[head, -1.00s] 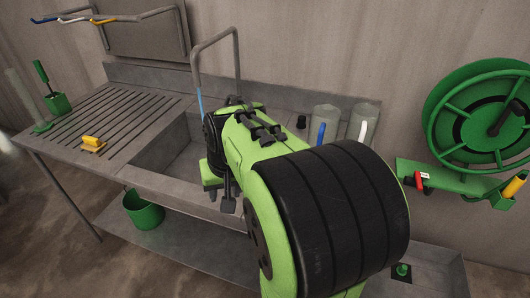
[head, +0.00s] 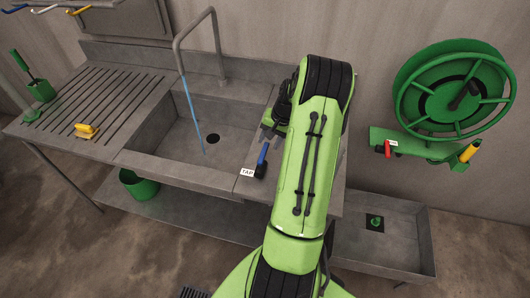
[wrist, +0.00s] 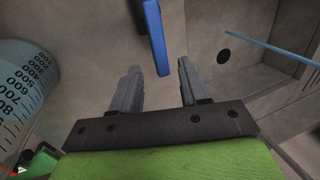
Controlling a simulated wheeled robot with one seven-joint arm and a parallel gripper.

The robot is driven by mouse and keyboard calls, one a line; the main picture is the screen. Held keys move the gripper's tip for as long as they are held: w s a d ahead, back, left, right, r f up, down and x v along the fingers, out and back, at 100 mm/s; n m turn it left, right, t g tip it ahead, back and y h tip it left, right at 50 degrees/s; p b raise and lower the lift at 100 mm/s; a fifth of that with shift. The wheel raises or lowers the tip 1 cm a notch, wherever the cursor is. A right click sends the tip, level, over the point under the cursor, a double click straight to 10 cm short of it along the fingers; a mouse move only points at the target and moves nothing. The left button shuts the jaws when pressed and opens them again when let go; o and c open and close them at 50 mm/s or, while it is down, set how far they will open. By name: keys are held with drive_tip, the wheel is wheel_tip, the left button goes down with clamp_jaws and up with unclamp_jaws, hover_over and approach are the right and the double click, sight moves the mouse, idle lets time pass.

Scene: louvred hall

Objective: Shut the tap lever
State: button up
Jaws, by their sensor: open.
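The tap lever (head: 262,157) is a blue handle on a dark base, on the sink's front right rim beside a white TAP label (head: 247,172). In the wrist view the blue lever (wrist: 155,38) shows just beyond the fingertips, roughly in line with the gap between them. My gripper (wrist: 160,80) is open and empty, with no visible contact on the lever. A thin blue stream (head: 194,115) runs from the grey spout (head: 198,22) into the sink basin (head: 170,140).
A graduated jug (wrist: 20,85) stands close on the wrist view's left. A green hose reel (head: 455,90) with a red lever (head: 383,149) hangs right. A low basin (head: 405,240) is below it.

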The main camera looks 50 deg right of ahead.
sight(266, 148)
drive_tip(key=shift+b+x, duration=1.65)
drive_tip(key=shift+x, duration=1.2)
clamp_jaws()
drive_tip(key=shift+s, duration=0.1)
